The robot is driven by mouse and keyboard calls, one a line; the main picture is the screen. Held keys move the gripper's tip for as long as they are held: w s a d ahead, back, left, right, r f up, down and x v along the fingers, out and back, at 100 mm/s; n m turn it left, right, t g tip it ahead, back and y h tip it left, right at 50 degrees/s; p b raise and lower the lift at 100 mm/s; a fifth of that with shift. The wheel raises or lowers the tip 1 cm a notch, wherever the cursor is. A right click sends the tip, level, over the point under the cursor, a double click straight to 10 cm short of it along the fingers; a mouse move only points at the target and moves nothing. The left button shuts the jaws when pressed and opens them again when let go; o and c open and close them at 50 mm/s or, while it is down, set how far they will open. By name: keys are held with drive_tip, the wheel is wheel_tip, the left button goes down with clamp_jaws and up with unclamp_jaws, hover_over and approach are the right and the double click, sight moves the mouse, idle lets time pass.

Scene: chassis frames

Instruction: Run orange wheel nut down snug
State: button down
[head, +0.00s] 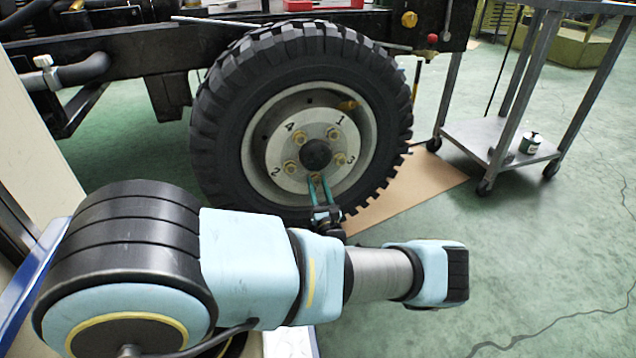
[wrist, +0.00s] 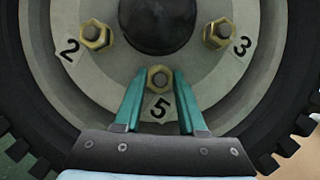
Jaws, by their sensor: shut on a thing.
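A large black-tyred wheel with a pale grey hub (head: 284,184) stands upright on the vehicle's axle. Its nuts look brass to orange and sit beside painted numbers. The bottom nut (wrist: 159,78), above the number 5, sits on its stud with the stud end showing. My gripper (wrist: 159,88) reaches up from below, its two teal fingers closed on the left and right sides of this nut. In the head view my gripper (head: 319,186) meets the bottom of the hub. Whether the nut touches the hub face cannot be told.
Nuts beside 2 (wrist: 96,34) and 3 (wrist: 219,33) flank the dark hub cap (wrist: 158,22) closely. A metal trolley (head: 500,145) stands to the right with a small can (head: 531,143). Green floor at right front is clear.

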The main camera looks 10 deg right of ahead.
drive_tip(key=shift+c, duration=2.4)
unclamp_jaws()
drive_tip(key=v, duration=1)
drive_tip(key=shift+s+f, duration=0.2)
drive_tip(key=shift+s, duration=0.2)
drive_tip(key=shift+a+r, duration=0.1)
